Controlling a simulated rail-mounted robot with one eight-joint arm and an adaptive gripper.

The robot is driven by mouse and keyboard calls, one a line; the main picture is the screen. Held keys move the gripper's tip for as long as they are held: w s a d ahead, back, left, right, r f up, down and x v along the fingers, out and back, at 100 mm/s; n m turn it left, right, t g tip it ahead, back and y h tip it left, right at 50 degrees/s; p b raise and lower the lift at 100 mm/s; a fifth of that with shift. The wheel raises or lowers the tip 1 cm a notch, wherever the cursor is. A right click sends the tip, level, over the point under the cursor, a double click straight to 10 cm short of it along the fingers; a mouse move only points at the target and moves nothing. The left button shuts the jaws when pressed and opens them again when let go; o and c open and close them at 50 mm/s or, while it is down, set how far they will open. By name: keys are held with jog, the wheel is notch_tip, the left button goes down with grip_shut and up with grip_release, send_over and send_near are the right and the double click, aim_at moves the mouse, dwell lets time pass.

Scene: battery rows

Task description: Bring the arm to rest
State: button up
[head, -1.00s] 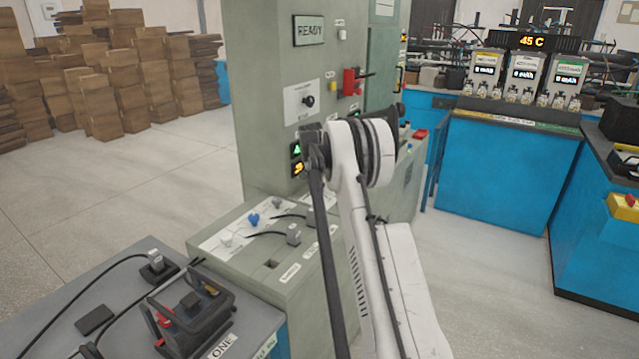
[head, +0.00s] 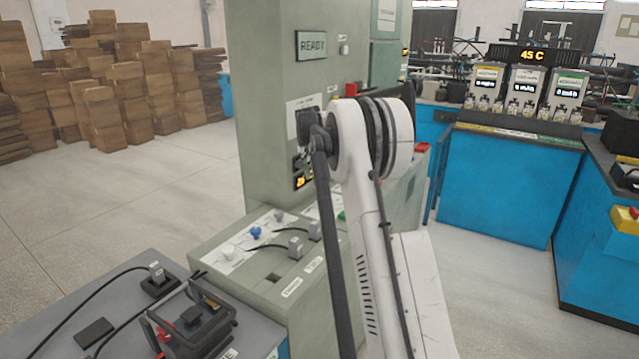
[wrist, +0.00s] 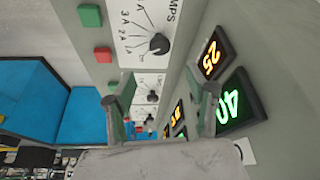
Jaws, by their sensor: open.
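My gripper (wrist: 163,105) shows in the wrist view with its two fingers apart and nothing between them. It is in front of the face of the grey-green cabinet (head: 265,120), near a black rotary knob (wrist: 159,43) on an amps dial and lit displays reading 25 (wrist: 210,57) and 40 (wrist: 233,103). I cannot tell whether it touches the panel. In the head view my white arm reaches up towards the cabinet, and its elbow hides the gripper and part of the panel.
A grey bench (head: 60,318) with a black carrier (head: 190,325) and cables is at lower left. The cabinet's lower ledge (head: 225,275) holds plugs and a blue knob (head: 256,232). Blue counters (head: 500,185) stand at right. Brown boxes (head: 105,115) are stacked at far left. Open floor lies between.

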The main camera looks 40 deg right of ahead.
jog(key=shift+a+r, duration=0.1)
jog(key=shift+r, duration=0.15)
dwell(0.4)
jog(key=s+a+r+n+t, duration=0.1)
jog(key=s+a+r+n, duration=0.1)
jog(key=s+a+r, duration=0.6)
jog(key=s+a+r+n+t+y, duration=0.1)
jog(key=s+a+n, duration=0.15)
jog(key=a, duration=0.85)
jog(key=s+a+r+n, duration=0.1)
jog(key=s+a+r, duration=0.45)
jog(key=a, duration=0.45)
jog(key=s+a+f+n+t+y, duration=0.1)
jog(key=s+a+f+n, duration=0.1)
jog(key=s+a, duration=0.4)
jog(key=s+a+f+n+y, duration=0.1)
jog(key=s+a+f, duration=0.4)
jog(key=s, duration=0.7)
jog(key=s+a+f+n+t, duration=0.1)
jog(key=s+a+f+n, duration=0.1)
jog(key=s+a, duration=0.5)
jog(key=s+f, duration=0.1)
jog(key=s, duration=0.2)
jog(key=shift+f+n+t+y, duration=0.3)
jog(key=shift+f+n+y, duration=0.05)
jog(key=shift+y, duration=0.05)
